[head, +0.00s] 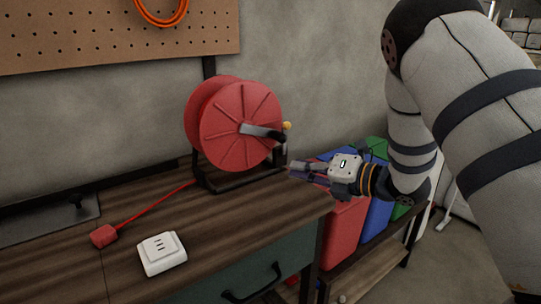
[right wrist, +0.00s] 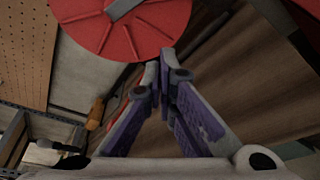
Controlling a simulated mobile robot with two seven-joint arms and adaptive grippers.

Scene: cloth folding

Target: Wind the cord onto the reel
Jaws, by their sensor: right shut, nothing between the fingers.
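The red reel (head: 240,125) stands upright in a black frame at the back of the wooden workbench. The red cord (head: 160,206) runs from the reel's base across the bench to a red plug (head: 103,236). My right gripper (head: 292,170) is shut and empty, to the right of and below the reel, apart from the crank. In the right wrist view the purple-padded fingertips (right wrist: 161,77) meet just below the reel disc (right wrist: 120,25). My left gripper is not in view.
A white socket box (head: 162,253) sits near the bench front. Red (head: 343,232), blue (head: 376,220) and green bins stand right of the bench. A pegboard (head: 100,35) with an orange coil (head: 162,12) hangs behind. The bench between socket and reel is mostly clear.

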